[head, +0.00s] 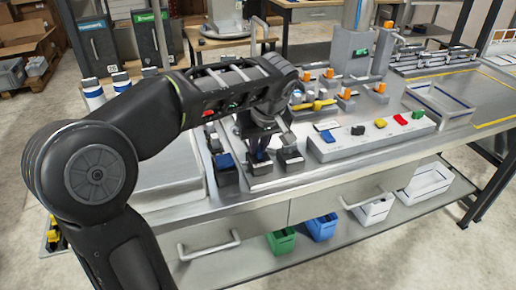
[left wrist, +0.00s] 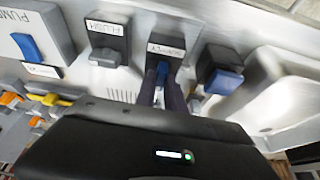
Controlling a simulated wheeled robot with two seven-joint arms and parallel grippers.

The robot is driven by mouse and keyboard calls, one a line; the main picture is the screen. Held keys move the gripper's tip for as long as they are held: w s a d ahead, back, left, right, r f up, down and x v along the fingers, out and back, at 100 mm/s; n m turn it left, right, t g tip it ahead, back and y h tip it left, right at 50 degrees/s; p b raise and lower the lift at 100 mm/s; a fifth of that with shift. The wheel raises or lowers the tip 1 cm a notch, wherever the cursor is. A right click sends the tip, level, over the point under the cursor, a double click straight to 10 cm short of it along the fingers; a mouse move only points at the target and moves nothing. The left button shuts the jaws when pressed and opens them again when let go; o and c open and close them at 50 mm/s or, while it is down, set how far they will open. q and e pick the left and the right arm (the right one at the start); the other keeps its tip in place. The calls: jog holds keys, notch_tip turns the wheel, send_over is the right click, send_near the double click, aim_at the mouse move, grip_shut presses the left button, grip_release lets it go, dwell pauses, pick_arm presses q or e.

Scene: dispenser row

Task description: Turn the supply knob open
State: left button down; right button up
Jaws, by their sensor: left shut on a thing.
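The supply knob (left wrist: 162,68) is blue and sits on a dark box whose blurred label seems to read SUPPLY. In the left wrist view, the two dark fingers of my left gripper (left wrist: 163,92) are shut on the knob, one on each side. In the head view my left gripper (head: 260,152) points down at the same box, and the fingers mostly hide the knob. How far the knob is turned cannot be told. My right gripper is not in view.
Beside the supply box stand the FLUSH box (left wrist: 105,45) and, at its other side, a box with a blue top (left wrist: 222,80). The PUMP block (left wrist: 35,40) has a blue switch. A grey panel with coloured buttons (head: 370,135) lies to the right in the head view.

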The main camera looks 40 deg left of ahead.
pick_arm(q)
jog(key=shift+n, duration=0.3)
jog(key=c, duration=1.4)
grip_release()
jog(key=shift+c, duration=0.2)
jog(key=shift+r, duration=0.1)
jog(key=v, duration=0.7)
jog(key=shift+d+r, duration=0.2)
jog(key=shift+r, duration=0.05)
